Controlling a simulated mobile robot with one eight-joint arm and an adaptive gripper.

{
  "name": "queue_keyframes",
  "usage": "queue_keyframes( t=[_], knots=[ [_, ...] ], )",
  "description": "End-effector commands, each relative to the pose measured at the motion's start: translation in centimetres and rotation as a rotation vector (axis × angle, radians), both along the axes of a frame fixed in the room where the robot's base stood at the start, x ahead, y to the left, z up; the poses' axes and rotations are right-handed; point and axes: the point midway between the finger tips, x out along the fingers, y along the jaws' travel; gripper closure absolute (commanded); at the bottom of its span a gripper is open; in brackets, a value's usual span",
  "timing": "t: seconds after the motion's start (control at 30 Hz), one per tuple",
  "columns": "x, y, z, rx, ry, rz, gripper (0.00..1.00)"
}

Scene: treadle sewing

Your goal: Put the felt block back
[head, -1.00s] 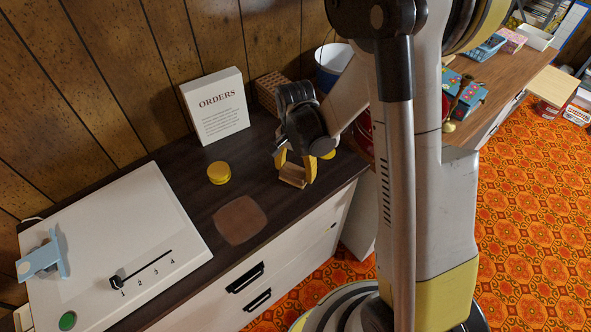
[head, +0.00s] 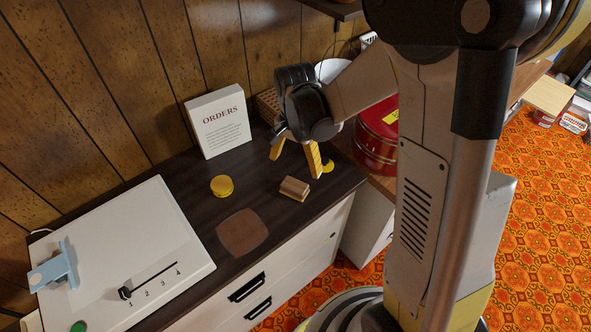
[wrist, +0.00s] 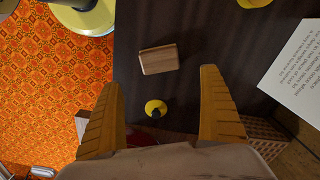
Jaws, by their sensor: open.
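The felt block looks like a small brown, wood-grained block (head: 294,188). It lies on the dark cabinet top (head: 190,215), near the front edge. In the wrist view the block (wrist: 158,59) lies beyond the fingertips, between their lines. My gripper (head: 296,165) is open with nothing between its yellow fingers, behind the block and apart from it. In the wrist view the fingers (wrist: 160,80) are spread wide. A brown rounded-square patch (head: 242,232) lies on the cabinet top to the left of the block, with bare surface between them.
A yellow round tin (head: 222,186) stands left of the block. Another yellow round thing (head: 328,166) sits behind my right finger. An ORDERS board (head: 219,121) stands at the wall. A white panel with a slider (head: 125,255) covers the left. A red tin (head: 377,135) stands right.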

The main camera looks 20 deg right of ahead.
Motion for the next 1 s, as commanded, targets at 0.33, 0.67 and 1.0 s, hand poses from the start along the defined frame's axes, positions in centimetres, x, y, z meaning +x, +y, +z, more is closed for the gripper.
queue_keyframes(
  t=[0.33, 0.67, 1.0],
  knots=[
    [-0.8, 0.1, 4.7, -0.002, -0.046, 0.064, 0.09],
    [-6.9, 0.3, 13.9, -0.078, -0.327, 0.458, 0.09],
    [-12.5, 0.4, 17.0, -0.236, -0.549, 0.787, 0.09]
  ],
)
